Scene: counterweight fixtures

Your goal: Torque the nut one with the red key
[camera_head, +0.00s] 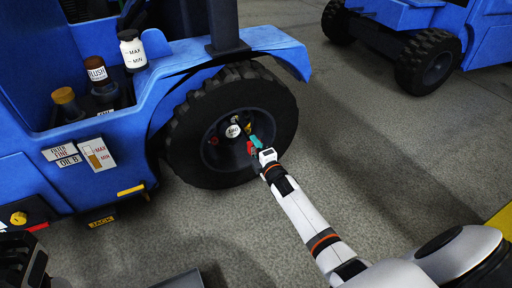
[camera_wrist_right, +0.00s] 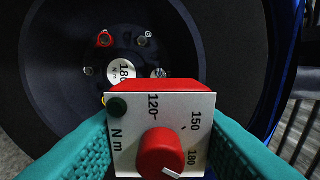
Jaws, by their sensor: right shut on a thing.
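My right gripper (camera_head: 258,143) is shut on the red key (camera_wrist_right: 160,145), its teal fingers (camera_wrist_right: 75,150) on both sides of it. The key has a pale face marked 120, 150, 180 and N m, and a red knob whose white pointer is toward the 180 side. The key is in front of the wheel hub (camera_head: 222,152). The hub has a round white label (camera_wrist_right: 121,72) reading 180 N m and several nuts around it. One nut (camera_wrist_right: 104,39) has a red ring. The key hides part of the hub, so I cannot tell whether it touches a nut. My left gripper is not seen.
The blue vehicle (camera_head: 120,158) carries the black-tyred wheel (camera_head: 277,110). Its open bay holds bottles (camera_head: 132,50). A label marked JACK (camera_head: 101,222) is low on its side. Another blue vehicle (camera_head: 488,35) stands at upper right. Grey floor (camera_head: 370,150) right of the wheel is clear.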

